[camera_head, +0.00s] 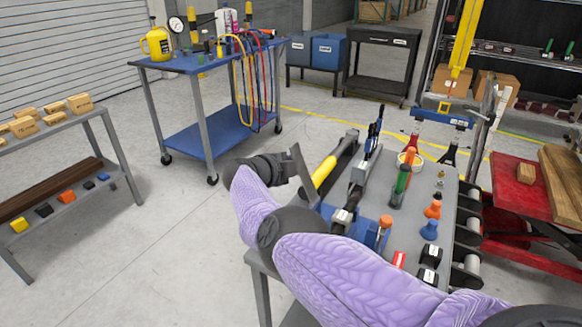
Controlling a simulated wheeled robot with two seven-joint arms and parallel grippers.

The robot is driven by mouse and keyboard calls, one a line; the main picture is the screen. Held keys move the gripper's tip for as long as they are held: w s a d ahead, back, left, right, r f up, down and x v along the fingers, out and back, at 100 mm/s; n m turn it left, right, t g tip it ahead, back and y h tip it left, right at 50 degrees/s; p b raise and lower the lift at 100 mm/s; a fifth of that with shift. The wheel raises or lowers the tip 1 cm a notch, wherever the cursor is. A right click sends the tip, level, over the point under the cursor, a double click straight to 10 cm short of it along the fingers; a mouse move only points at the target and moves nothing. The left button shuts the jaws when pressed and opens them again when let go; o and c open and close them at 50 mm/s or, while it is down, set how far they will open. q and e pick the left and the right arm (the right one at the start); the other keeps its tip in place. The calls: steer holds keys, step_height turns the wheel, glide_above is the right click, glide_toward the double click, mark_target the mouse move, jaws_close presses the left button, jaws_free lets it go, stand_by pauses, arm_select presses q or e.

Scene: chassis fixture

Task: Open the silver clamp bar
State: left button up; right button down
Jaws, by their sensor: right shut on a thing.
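My right gripper (289,166) comes in on the lavender-sleeved arm and is at the left edge of the workbench. Its dark jaws are shut on a flat grey metal bar, which looks like the silver clamp bar (302,170). The bar stands steeply tilted, its lower end near the blue fixture (362,231). My forearm and elbow hide part of the fixture and the bench, so I cannot see how the bar joins it. My left gripper is not in view.
A yellow-handled hammer (325,170) lies just right of the bar. Screwdrivers, including a green one (400,186), and several small parts crowd the grey workbench (452,196). A blue cart (212,66) stands behind left. The floor left of the bench is clear.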

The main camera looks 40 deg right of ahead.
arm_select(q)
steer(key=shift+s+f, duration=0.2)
arm_select(e)
steer(key=shift+w+a+f, duration=0.1)
steer(key=shift+a+f, duration=0.05)
steer(key=shift+f, duration=0.05)
steer(key=shift+c, duration=2)
jaws_free()
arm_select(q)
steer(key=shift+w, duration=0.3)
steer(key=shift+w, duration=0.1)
arm_select(e)
steer(key=shift+r, duration=0.1)
arm_select(q)
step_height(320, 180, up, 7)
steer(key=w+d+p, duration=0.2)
steer(key=p, duration=0.4)
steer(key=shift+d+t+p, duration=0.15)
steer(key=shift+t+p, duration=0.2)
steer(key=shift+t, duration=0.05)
arm_select(e)
steer(key=v, duration=0.9)
steer(key=shift+a, duration=0.35)
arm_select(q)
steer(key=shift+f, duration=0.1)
arm_select(e)
steer(key=shift+r, duration=0.1)
